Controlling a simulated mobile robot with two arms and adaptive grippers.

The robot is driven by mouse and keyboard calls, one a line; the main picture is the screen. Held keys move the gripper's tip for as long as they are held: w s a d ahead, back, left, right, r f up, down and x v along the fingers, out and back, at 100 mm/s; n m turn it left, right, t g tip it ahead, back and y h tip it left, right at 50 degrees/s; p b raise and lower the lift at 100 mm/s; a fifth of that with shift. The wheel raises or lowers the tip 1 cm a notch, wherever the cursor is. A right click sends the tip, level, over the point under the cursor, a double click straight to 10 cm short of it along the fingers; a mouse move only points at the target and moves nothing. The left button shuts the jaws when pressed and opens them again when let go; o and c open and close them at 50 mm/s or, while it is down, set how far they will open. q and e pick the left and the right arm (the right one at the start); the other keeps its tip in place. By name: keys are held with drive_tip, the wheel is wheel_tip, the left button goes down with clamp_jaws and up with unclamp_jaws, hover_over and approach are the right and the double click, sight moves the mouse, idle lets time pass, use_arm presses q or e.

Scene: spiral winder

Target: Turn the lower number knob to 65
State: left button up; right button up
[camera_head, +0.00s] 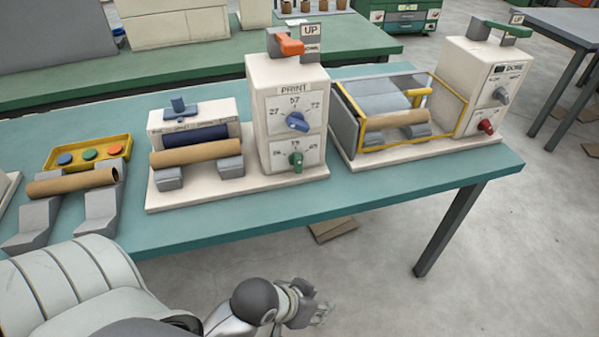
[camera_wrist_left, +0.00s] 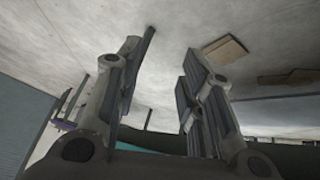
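The PRINT machine (camera_head: 287,100) is a white box with two dial plates on its front. The blue upper knob (camera_head: 297,122) sits among 27, 57 and 72. The green lower knob (camera_head: 296,161) sits among three smaller numbers; the right one looks like 65, the others are hard to read. The green knob looks roughly upright, but its exact pointing is too small to tell. My left gripper (camera_head: 312,307) is low in front of the table, well below and apart from the knobs. In the left wrist view its fingers (camera_wrist_left: 168,48) are spread and empty. My right gripper is not in view.
The teal table's front edge (camera_head: 390,204) lies between my gripper and the machine. A cardboard roll (camera_head: 197,153) rests left of the machine. A second machine with a yellow-framed guard (camera_head: 400,105) stands to the right. Open floor (camera_head: 480,270) lies in front.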

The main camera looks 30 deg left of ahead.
sight(299, 164)
use_arm(q)
drive_tip(key=w+d+r+n+t+h, duration=0.4)
drive_tip(key=w+d+r+t+h, duration=0.15)
drive_tip(key=w+d+r, duration=0.5)
drive_tip(key=w+a+r+n+t, duration=0.1)
drive_tip(key=w+r+n+t, duration=0.1)
drive_tip(key=r+n+t, duration=0.4)
drive_tip(key=w+a+r+n+t, duration=0.1)
drive_tip(key=a+r+n+t, duration=0.15)
drive_tip(key=r+n, duration=0.4)
drive_tip(key=w+a+r+n+t+y, duration=0.1)
drive_tip(key=a+r+n+y, duration=0.1)
drive_tip(key=a+n+y, duration=0.5)
drive_tip(key=w+a+r+n+t+y, duration=0.1)
drive_tip(key=a+r+n+y, duration=0.1)
drive_tip(key=n+y, duration=0.8)
drive_tip(key=s+a+f+n+g+y, duration=0.2)
drive_tip(key=a+f+n+g+y, duration=0.3)
drive_tip(key=a+f+n+g, duration=0.65)
drive_tip(key=shift+n+t, duration=0.75)
drive_tip(key=shift+n, duration=0.15)
drive_tip(key=w+a, duration=0.1)
drive_tip(key=w, duration=0.1)
drive_tip(key=w+a+r, duration=0.1)
drive_tip(key=w, duration=0.1)
drive_tip(key=w+a+p, duration=0.1)
drive_tip(key=w+a, duration=0.1)
drive_tip(key=shift+w+r, duration=0.2)
drive_tip(key=shift+w, duration=0.05)
